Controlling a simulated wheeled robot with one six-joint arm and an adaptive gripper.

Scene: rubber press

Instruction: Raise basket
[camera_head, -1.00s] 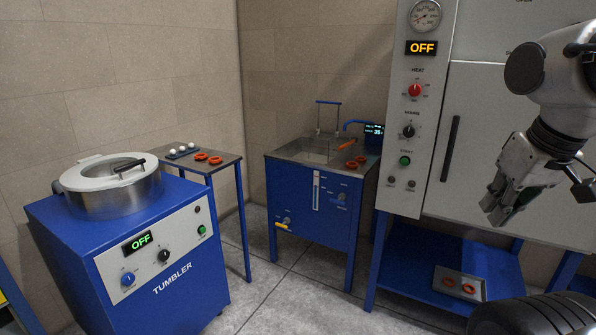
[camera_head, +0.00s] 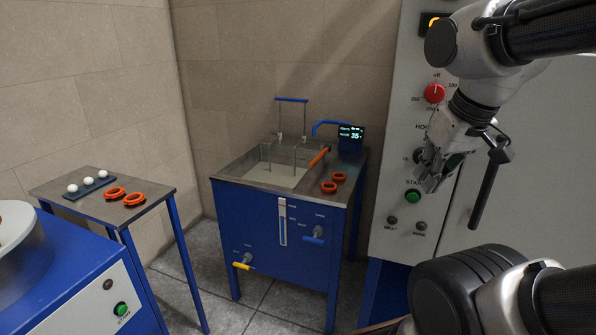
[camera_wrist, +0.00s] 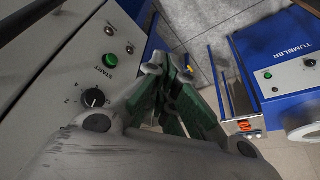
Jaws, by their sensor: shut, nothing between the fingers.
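The basket's blue handle (camera_head: 291,100) stands upright above the blue-sided wash tank (camera_head: 220,180), on thin rods that go down into the basin. The basket's body is hidden in the cloudy liquid (camera_head: 280,178) or cannot be made out. My gripper (camera_head: 432,184) is shut and empty, to the right of the tank and in front of the oven's control panel. Its green-padded fingers (camera_wrist: 180,92) also show together in the wrist view. The gripper is well apart from the handle and touches nothing that I can see.
A blue tap (camera_head: 330,124) and a small display (camera_head: 350,134) stand at the tank's back right. An orange-handled tool (camera_head: 319,157) and orange rings (camera_head: 329,187) lie on its right edge. A side table (camera_head: 150,204) and the tumbler (camera_head: 70,270) stand left.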

